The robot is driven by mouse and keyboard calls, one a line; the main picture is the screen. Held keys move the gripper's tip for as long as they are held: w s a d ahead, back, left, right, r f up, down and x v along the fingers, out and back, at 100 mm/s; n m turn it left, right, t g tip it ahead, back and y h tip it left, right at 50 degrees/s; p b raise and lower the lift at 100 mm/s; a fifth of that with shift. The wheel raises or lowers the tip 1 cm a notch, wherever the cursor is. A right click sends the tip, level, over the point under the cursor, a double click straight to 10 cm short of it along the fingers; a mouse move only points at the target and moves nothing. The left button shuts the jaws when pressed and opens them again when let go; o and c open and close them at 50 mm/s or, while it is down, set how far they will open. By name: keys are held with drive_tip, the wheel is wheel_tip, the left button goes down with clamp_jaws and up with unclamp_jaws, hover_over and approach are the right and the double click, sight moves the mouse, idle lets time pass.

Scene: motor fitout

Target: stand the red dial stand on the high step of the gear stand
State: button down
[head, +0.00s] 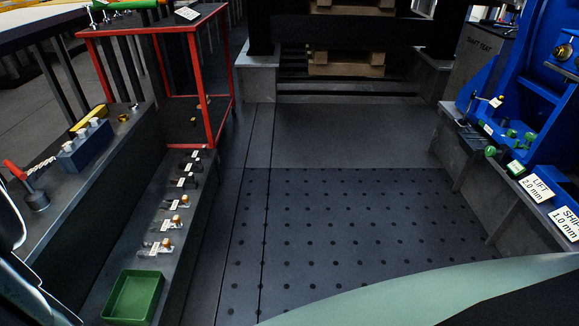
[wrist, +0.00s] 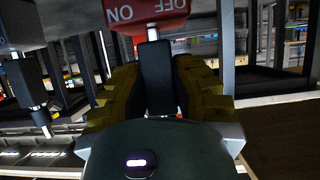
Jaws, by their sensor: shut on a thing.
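In the wrist view a red block lettered ON and OFF (wrist: 148,14), seen upside down, is at the top edge, partly cut off. It looks like the red dial stand. A dark post (wrist: 157,75) runs down from it, with a short bright rod between. My gripper (wrist: 158,85) has its yellow-brown fingers on both sides of this post and is shut on it. The gripper is not visible in the head view. I cannot pick out the gear stand or its high step with certainty in either view.
At left in the head view are a red-framed table (head: 204,22), a blue block (head: 84,146) and a green tray (head: 132,298) on a low ledge. A large blue machine (head: 484,85) stands at right, near LIFT and SHIM-like cards. The dotted floor (head: 340,220) between is clear.

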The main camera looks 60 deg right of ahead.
drive_tip(key=shift+w+a, duration=0.5)
drive_tip(key=shift+w, duration=0.25)
drive_tip(key=shift+w+a, duration=0.5)
drive_tip(key=shift+w, duration=0.25)
drive_tip(key=shift+w+b, duration=0.15)
drive_tip(key=shift+b, duration=0.2)
drive_tip(key=shift+f+b, duration=0.35)
drive_tip(key=shift+f, duration=0.05)
idle(0.7)
drive_tip(key=c, duration=0.9)
unclamp_jaws()
drive_tip(key=shift+f, duration=0.1)
drive_tip(key=shift+f, duration=0.1)
